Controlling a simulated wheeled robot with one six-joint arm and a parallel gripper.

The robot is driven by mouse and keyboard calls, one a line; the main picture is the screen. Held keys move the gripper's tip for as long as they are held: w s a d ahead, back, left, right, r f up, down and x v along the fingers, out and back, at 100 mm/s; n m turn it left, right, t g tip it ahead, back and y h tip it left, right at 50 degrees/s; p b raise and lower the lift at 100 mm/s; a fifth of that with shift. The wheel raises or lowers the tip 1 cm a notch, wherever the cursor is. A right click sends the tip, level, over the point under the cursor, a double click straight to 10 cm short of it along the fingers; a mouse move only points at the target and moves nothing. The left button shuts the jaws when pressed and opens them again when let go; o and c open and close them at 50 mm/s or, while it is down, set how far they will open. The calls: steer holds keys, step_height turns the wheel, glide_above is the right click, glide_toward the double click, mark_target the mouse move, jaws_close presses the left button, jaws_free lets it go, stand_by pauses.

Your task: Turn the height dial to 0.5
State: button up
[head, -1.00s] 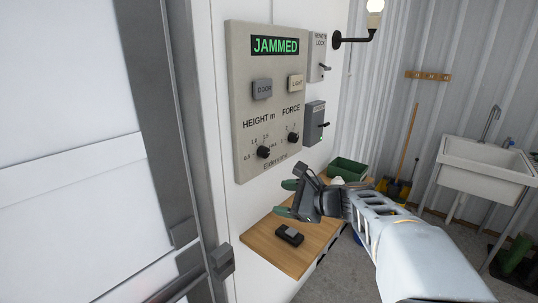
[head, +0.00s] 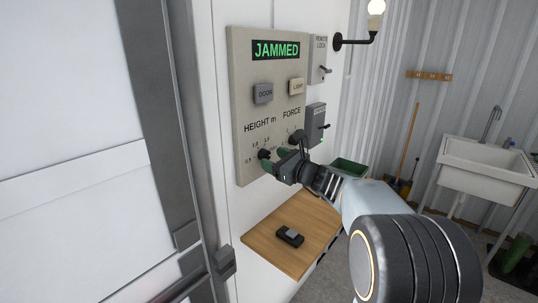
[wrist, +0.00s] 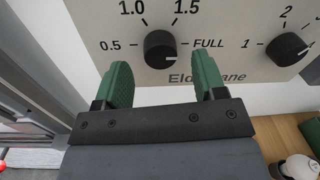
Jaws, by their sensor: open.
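The height dial (wrist: 160,49) is a round black knob on the beige control panel (head: 240,100). Its scale reads 0.5, 1.0, 1.5 and FULL. A pale mark on the knob points right, towards FULL. My gripper (wrist: 163,72) is open, with one green finger to the lower left of the dial and the other to its lower right. The knob is between and just above the fingertips in the wrist view, and I cannot tell whether they touch it. In the head view my gripper (head: 272,160) partly hides the height dial (head: 263,154).
The force dial (wrist: 287,49) is close on the right. DOOR (head: 263,93) and LIGHT (head: 297,86) buttons sit above, under a JAMMED display (head: 277,50). A wooden shelf (head: 270,243) below holds a small black device (head: 290,237). Switch boxes (head: 316,124) flank the panel on the right.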

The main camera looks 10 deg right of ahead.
steer(key=shift+x, duration=1.3)
steer(key=shift+c, duration=0.3)
steer(key=c, duration=0.9)
steer(key=shift+o, duration=0.2)
